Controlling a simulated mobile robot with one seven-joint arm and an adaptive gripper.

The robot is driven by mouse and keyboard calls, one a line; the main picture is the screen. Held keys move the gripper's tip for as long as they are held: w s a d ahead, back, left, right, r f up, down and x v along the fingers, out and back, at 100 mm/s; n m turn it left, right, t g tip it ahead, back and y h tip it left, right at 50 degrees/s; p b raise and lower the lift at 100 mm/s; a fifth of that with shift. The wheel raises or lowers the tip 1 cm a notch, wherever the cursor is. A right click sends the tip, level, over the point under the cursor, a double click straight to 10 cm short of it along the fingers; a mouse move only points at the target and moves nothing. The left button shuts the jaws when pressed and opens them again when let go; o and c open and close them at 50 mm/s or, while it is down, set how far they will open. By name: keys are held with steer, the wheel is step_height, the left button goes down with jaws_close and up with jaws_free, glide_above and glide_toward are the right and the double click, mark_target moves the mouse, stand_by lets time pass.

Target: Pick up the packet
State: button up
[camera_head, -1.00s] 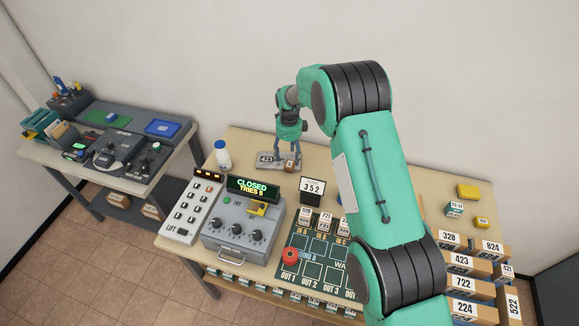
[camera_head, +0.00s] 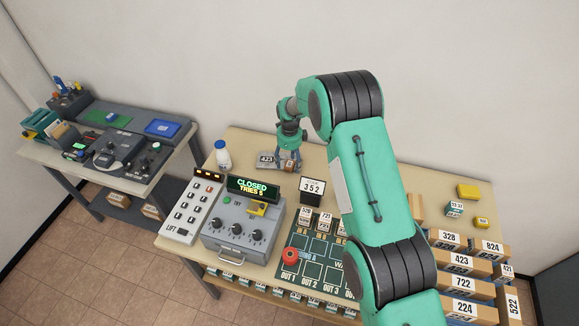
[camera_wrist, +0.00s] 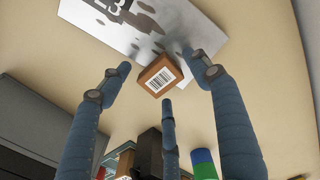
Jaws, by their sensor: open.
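The packet looks to be a small brown box (camera_wrist: 158,76) with a white barcode label. In the wrist view it sits at the edge of a grey metal plate (camera_wrist: 190,22); I cannot tell if it rests on it. My gripper (camera_wrist: 163,88) is open, with its blue fingers spread around the near side of the box and nothing clamped. In the head view my gripper (camera_head: 286,159) is low over the table, and the box (camera_head: 289,167) shows just below the fingers, partly hidden. The grey plate (camera_head: 266,159) with a number label lies left of them.
A white bottle (camera_head: 222,155) stands to the left. In front are a keypad (camera_head: 191,209), a grey dial box reading CLOSED (camera_head: 240,228) and a 352 sign (camera_head: 312,190). Numbered boxes (camera_head: 463,262) stack at right. The table behind my gripper is clear.

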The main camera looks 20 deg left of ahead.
mark_target(289, 164)
steer(key=c, duration=1.4)
steer(key=shift+r, duration=0.2)
steer(key=shift+r, duration=4.85)
